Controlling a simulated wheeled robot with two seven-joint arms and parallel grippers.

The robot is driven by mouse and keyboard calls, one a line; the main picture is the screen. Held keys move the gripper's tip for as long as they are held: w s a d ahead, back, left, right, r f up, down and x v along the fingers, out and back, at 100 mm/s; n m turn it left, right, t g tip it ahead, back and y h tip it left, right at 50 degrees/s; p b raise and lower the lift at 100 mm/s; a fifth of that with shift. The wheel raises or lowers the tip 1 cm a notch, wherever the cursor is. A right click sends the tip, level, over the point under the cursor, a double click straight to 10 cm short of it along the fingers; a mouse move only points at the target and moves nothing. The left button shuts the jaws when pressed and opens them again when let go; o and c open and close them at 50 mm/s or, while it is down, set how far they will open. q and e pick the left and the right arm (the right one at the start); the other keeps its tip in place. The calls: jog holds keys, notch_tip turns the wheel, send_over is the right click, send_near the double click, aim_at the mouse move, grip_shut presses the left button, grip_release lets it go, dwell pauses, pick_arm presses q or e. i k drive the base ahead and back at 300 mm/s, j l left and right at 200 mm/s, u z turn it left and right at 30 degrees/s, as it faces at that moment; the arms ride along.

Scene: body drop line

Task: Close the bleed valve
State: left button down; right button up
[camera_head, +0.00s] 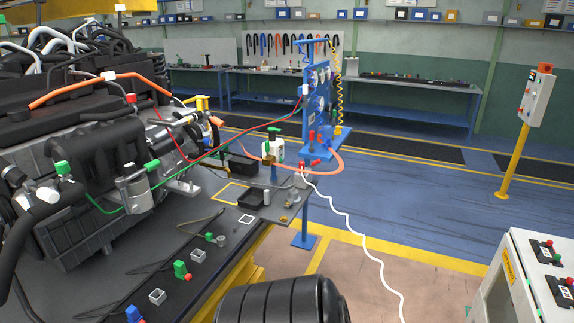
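I cannot tell for certain which fitting is the bleed valve. A blue panel (318,110) with round gauges stands beyond the bench, with a small red lever (312,136) low on its front. Other red-handled fittings (305,167) sit at the bench end below it, where hoses meet. A brass fitting (269,160) stands on a blue post beside them. These parts are too small to read their handle positions. Neither of my grippers can be made out. A black ribbed part at the bottom centre seems to be mine.
A large engine (95,150) fills the left, with red, green and orange hoses. A white hose (350,225) trails across the floor. A control cabinet (510,270) stands at right.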

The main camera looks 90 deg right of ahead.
aim_at(318, 160)
jog(key=l+z, duration=0.2)
jog(key=z, duration=0.25)
jog(key=l+z, duration=0.2)
jog(key=z, duration=0.25)
jog(key=l+z, duration=0.2)
jog(key=z, duration=0.25)
jog(key=i+l+z, duration=0.1)
jog(key=z, duration=0.35)
jog(key=l, duration=0.1)
